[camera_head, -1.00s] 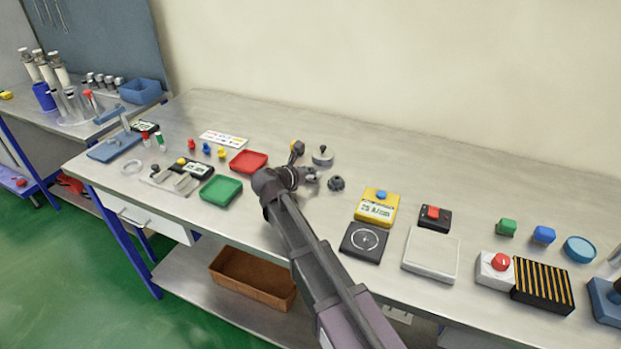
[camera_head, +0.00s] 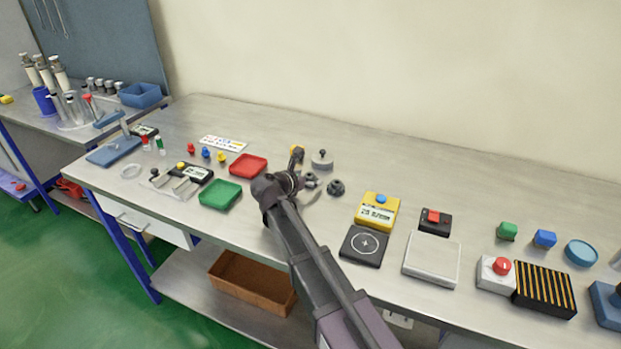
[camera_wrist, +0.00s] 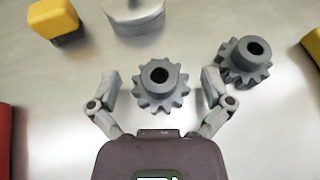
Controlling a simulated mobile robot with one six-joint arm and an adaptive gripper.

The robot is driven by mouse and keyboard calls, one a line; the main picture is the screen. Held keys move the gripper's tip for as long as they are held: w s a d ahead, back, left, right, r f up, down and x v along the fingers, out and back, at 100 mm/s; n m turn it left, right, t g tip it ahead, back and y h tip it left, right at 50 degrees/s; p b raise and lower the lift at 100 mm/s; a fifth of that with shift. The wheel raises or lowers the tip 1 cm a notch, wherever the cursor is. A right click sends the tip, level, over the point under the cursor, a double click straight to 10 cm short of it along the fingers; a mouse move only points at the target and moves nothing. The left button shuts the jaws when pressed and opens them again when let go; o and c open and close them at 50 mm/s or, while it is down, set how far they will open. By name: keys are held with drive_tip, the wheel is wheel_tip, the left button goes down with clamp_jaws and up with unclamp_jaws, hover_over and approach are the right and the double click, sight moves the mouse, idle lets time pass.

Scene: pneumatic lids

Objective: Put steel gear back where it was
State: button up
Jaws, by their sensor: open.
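Two grey toothed gears with dark centre holes lie on the bench; I cannot tell from looks alone which is the steel gear. In the wrist view, one gear (camera_wrist: 160,86) sits between the spread fingers of my gripper (camera_wrist: 160,94), with a gap on each side. The other gear (camera_wrist: 244,62) lies just to the right, close to the tip of the right finger. In the head view, the right gear (camera_head: 336,187) stands clear, and the nearer gear (camera_head: 310,180) is partly hidden by my gripper (camera_head: 299,183). My gripper is open and low over the bench.
A grey round weight-like piece (camera_wrist: 134,14) and a yellow block (camera_wrist: 52,20) stand just beyond the gears. A red tray (camera_head: 248,165) and green tray (camera_head: 220,193) lie left. A yellow display device (camera_head: 377,212) and black pad (camera_head: 363,246) lie right. The bench behind is free.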

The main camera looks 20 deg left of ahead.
drive_tip(key=shift+r, duration=0.15)
drive_tip(key=shift+s+r+p, duration=0.15)
drive_tip(key=shift+s+p, duration=0.05)
drive_tip(key=shift+p, duration=0.1)
drive_tip(key=p+v, duration=0.3)
drive_tip(key=v, duration=0.6)
drive_tip(key=shift+s+a+r+p, duration=0.2)
drive_tip(key=shift+s+p, duration=0.1)
drive_tip(key=shift+p, duration=0.1)
drive_tip(key=shift+v, duration=0.85)
